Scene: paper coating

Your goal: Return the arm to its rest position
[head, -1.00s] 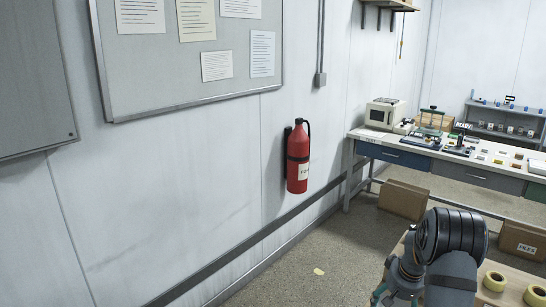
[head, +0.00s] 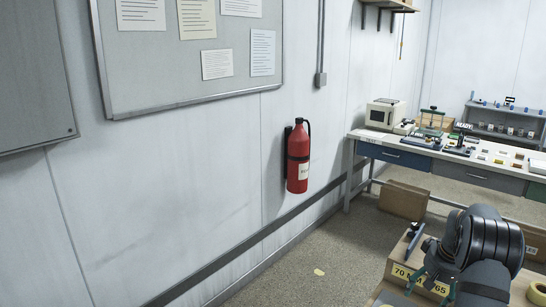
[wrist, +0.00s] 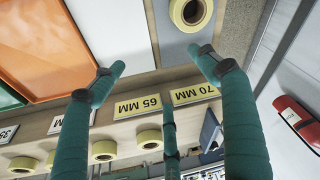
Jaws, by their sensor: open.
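In the head view my gripper (head: 430,282) is at the bottom right, partly hidden by my dark wrist. It is over a wooden bench or rack (head: 400,268) with yellow size labels. The wrist view shows the 65 MM label (wrist: 137,106) and 70 MM label (wrist: 196,93) upside down beyond the fingers. A yellow tape roll (wrist: 192,12) lies on a grey surface above the fingertips in that picture.
More tape rolls (wrist: 148,140) sit along the labelled edge. An orange tray (wrist: 60,50) is at the upper left. A red fire extinguisher (head: 298,158) hangs on the wall. A workbench (head: 465,168) with instruments stands at the back right.

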